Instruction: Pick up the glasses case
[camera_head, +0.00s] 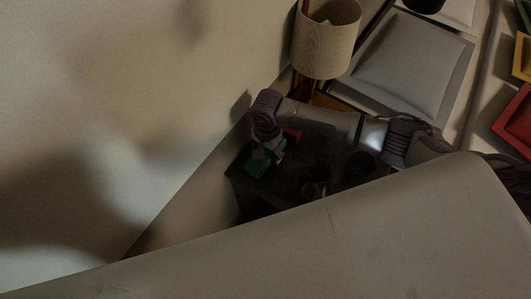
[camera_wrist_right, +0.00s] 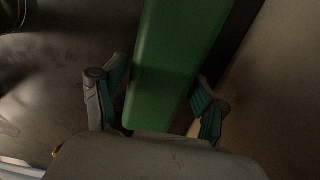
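The green glasses case (camera_head: 257,165) lies on the dark nightstand-like top near the wall in the head view. It shows as a long green block in the right wrist view (camera_wrist_right: 178,60). My right gripper (camera_head: 268,152) is directly over it, pointing down. In the wrist view its two fingers (camera_wrist_right: 162,95) are spread, one on each side of the case's near end. They look close to its sides; I cannot tell whether they touch. My left gripper is not in view.
The dark top (camera_head: 285,190) also holds a small red thing (camera_head: 293,135) and dark, cup-like items (camera_head: 317,180). A lamp with a pale shade (camera_head: 326,42) stands behind my right arm. A grey cushion (camera_head: 405,60) is at upper right. The wall (camera_head: 120,120) is close on the left.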

